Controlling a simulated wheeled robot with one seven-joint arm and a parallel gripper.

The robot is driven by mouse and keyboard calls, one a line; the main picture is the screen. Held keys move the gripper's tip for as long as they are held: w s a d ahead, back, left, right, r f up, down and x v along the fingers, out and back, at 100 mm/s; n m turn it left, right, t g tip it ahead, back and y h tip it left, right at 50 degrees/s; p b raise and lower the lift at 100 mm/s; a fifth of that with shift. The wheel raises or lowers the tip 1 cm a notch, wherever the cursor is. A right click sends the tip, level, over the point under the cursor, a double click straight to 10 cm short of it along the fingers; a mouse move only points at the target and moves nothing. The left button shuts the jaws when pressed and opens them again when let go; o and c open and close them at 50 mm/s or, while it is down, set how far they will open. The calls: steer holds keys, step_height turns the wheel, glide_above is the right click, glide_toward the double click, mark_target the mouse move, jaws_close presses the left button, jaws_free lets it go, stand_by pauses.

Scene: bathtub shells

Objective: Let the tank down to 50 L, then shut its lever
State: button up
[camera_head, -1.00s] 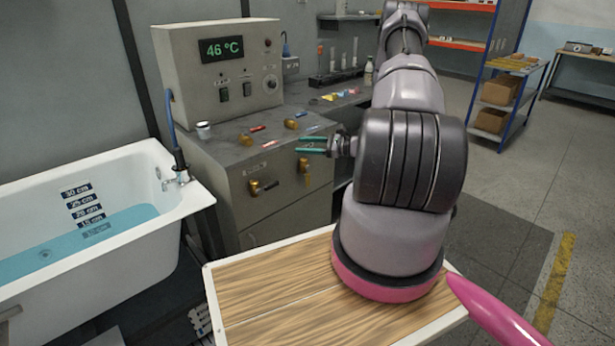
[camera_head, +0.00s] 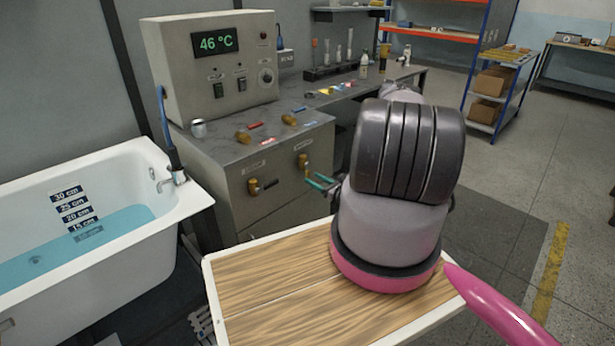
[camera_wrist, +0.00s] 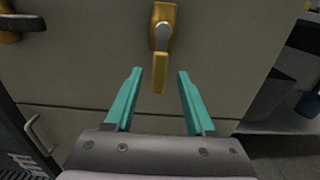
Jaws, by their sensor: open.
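The white bathtub (camera_head: 190,212) at the left holds blue water (camera_head: 75,245). Its scale (camera_head: 75,208) is marked in cm; the surface lies near the 15 cm plate. I see no litre scale. Two brass levers are on the cabinet front. The left one (camera_head: 254,187) has a dark handle pointing sideways; part of it shows in the wrist view (camera_wrist: 12,24). The right one (camera_head: 303,160) has a brass handle hanging down. My gripper (camera_head: 318,182) is open, its teal fingers just below the right lever. In the wrist view the handle (camera_wrist: 160,70) hangs between the fingertips (camera_wrist: 160,73); contact is unclear.
The control box (camera_head: 215,70) reads 46 °C. Small brass fittings (camera_head: 243,137), coloured pieces and a cup (camera_head: 198,128) are on the cabinet top (camera_head: 215,150). A wooden board (camera_head: 270,280) is in front of me. A shelf rack (camera_head: 490,90) stands right; the floor there is clear.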

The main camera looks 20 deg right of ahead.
mark_target(309, 176)
steer(key=shift+x, duration=2.25)
jaws_close()
